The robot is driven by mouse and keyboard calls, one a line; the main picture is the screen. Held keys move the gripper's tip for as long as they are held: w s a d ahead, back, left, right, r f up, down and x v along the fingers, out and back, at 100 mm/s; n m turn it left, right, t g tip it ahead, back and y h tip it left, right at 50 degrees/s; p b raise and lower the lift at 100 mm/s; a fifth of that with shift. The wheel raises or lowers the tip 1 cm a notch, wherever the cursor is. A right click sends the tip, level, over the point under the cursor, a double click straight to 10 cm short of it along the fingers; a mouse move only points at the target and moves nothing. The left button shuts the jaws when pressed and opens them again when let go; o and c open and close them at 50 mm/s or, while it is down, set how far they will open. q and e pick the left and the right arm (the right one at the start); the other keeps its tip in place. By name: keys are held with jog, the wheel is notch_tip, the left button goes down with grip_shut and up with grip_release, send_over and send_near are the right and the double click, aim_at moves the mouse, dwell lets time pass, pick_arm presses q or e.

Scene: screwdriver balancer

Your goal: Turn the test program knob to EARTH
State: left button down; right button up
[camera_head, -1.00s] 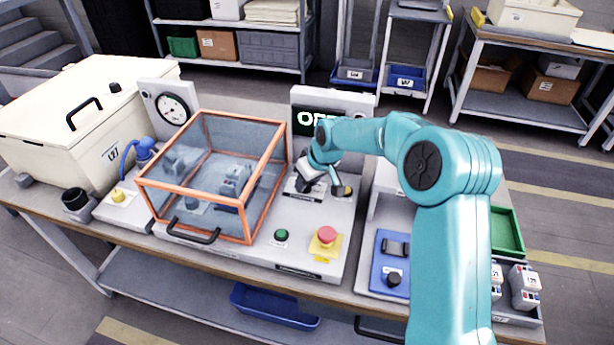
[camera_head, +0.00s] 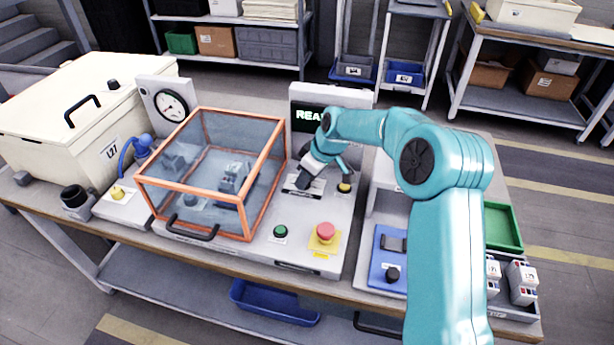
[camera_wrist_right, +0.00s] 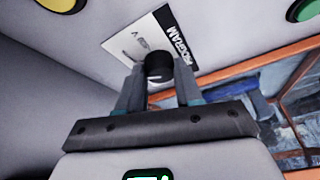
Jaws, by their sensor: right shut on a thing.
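The black test program knob (camera_wrist_right: 158,66) stands on a white label plate (camera_wrist_right: 150,40) lettered PROGRAM in the right wrist view. My right gripper (camera_wrist_right: 159,82) is shut on this knob, one finger on each side. In the head view, my right gripper (camera_head: 306,180) reaches down to the panel right of the glazed box and hides most of the knob. The display (camera_head: 308,115) behind it shows letters starting REA; my arm covers the rest. The knob's pointer direction cannot be read clearly. My left gripper is not in view.
The orange-framed clear box (camera_head: 210,175) stands close left of the gripper. A blue unit (camera_head: 388,262) sits to the right.

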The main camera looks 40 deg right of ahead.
jog(key=shift+r, duration=0.1)
jog(key=o, duration=1)
jog(key=shift+o, duration=0.2)
jog(key=v, duration=1.6)
jog(key=shift+r, duration=0.15)
